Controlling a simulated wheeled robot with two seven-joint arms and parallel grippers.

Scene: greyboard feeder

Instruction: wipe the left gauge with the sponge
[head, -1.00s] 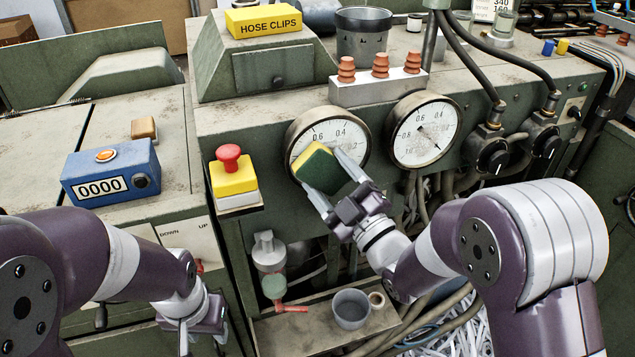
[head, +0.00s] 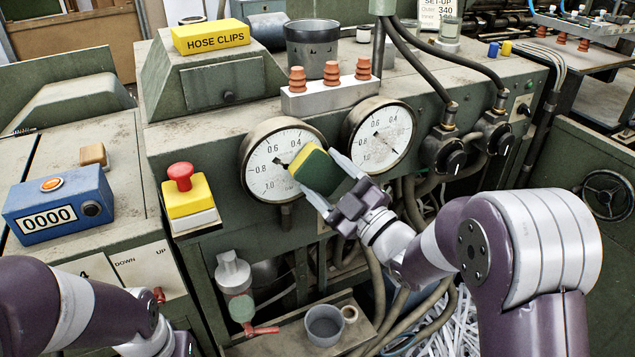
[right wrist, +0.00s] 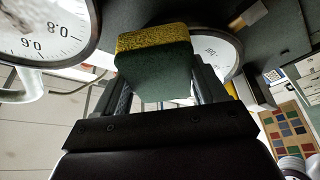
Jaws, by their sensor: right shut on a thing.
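The left gauge (head: 269,167) is a round white dial in a dark rim on the green machine front, with dirty-looking smudges. My right gripper (head: 328,188) is shut on a sponge (head: 315,167), yellow on one side and dark green on the other. In the head view the sponge overlaps the gauge's right part; I cannot tell whether it touches. In the right wrist view the sponge (right wrist: 154,66) sits between the fingers, with one gauge dial (right wrist: 38,30) at upper left, apart from it in the picture. My left gripper is outside the head view; only its arm shows.
The right gauge (head: 381,138) is close beside the left one. A red button on a yellow box (head: 187,196) juts out at left. Insulators on a white block (head: 330,92) stand above. A grey mug (head: 324,325) sits on a low shelf, near hoses (head: 405,310).

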